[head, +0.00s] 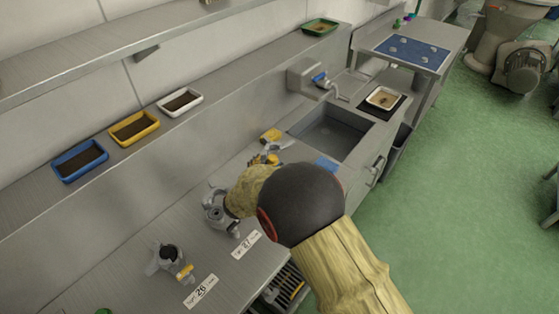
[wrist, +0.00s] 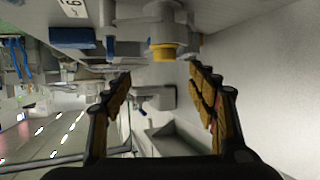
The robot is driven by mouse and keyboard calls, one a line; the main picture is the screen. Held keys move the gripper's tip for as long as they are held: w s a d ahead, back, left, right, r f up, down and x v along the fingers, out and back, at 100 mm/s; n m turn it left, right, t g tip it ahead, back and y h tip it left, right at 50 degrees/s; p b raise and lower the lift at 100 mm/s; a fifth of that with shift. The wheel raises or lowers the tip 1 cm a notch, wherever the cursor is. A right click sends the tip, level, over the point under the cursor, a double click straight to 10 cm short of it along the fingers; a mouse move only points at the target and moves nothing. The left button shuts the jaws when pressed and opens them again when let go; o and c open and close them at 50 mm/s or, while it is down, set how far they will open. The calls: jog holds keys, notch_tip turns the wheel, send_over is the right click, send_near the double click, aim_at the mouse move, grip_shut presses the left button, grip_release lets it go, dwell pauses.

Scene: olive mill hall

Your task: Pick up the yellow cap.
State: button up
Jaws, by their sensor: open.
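In the wrist view a yellow cap (wrist: 163,52) sits on a grey fitting (wrist: 160,28), ahead of the gap between my fingers and apart from them. My gripper (wrist: 160,92) is open, with nothing between its tan-and-black fingers. In the head view my gripper (head: 266,158) is over the bench behind my dark wrist, partly hidden. A yellow cap (head: 186,271) shows on the grey device (head: 168,256) by label 26. I cannot tell whether it is the same cap as in the wrist view. Another grey device (head: 214,206) stands by label 27, partly behind my arm.
A yellow item (head: 271,135) lies on the bench near the sink (head: 332,132). Blue (head: 80,160), yellow (head: 134,128) and white (head: 180,102) trays stand on the shelf above. A blue mat (head: 412,52) lies at the far end. Green floor at the right is mostly clear.

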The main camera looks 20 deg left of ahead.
aim_at(272, 158)
jog(key=x, duration=0.2)
jog(key=b+x, duration=0.1)
jog(key=x, duration=0.3)
jog(key=shift+w+a+f, duration=0.1)
jog(key=shift+a+f, duration=0.3)
jog(key=shift+f, duration=0.05)
jog(key=shift+c, duration=0.7)
jog(key=c, duration=1.1)
jog(key=shift+c, duration=0.3)
